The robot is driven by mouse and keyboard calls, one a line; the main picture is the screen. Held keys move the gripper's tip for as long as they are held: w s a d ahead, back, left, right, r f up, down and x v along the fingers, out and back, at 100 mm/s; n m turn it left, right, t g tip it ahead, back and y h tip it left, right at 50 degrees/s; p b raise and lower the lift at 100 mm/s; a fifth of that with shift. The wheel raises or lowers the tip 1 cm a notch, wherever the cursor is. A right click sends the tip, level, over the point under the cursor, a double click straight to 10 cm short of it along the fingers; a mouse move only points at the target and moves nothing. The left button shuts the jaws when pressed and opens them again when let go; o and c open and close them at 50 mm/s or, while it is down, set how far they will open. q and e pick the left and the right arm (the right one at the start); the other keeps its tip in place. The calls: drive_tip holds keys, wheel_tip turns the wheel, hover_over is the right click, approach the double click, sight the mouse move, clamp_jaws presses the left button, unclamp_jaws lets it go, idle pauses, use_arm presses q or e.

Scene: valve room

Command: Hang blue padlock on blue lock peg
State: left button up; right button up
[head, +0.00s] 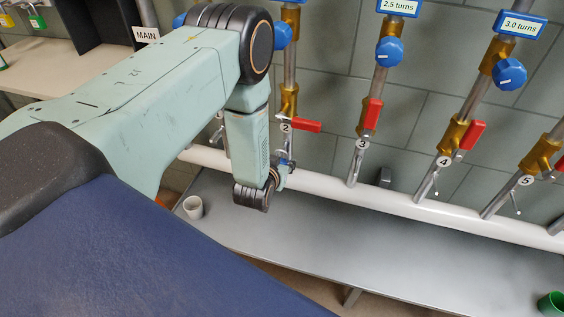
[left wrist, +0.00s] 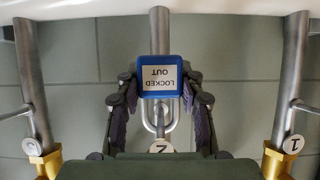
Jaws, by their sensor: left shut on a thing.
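The blue padlock (left wrist: 160,76), with a white "LOCKED OUT" label upside down, is between the fingers of my left gripper (left wrist: 160,92) in the left wrist view. Its metal shackle (left wrist: 160,118) points down in that picture, in front of the pipe with tag 2 (left wrist: 162,147). In the head view my left gripper (head: 284,166) is beside the lower part of pipe 2, above the grey bench. No blue-marked lock peg can be made out; I cannot tell whether a peg passes through the shackle. My right gripper is out of view.
Thin metal pegs stick out from the neighbouring pipes, one at left (left wrist: 16,113) and one at right (left wrist: 306,107). A white pipe (head: 335,190) runs along the wall.

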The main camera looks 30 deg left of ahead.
use_arm(q)
drive_tip(key=shift+r+p, duration=0.35)
idle(0.3)
drive_tip(key=shift+r+p, duration=0.3)
idle(0.6)
drive_tip(key=shift+s, duration=0.1)
idle(0.4)
drive_tip(key=s+d+p, duration=0.1)
drive_tip(key=s+p, duration=0.2)
drive_tip(key=s, duration=0.4)
drive_tip(key=shift+d, duration=0.35)
idle(0.8)
idle(0.4)
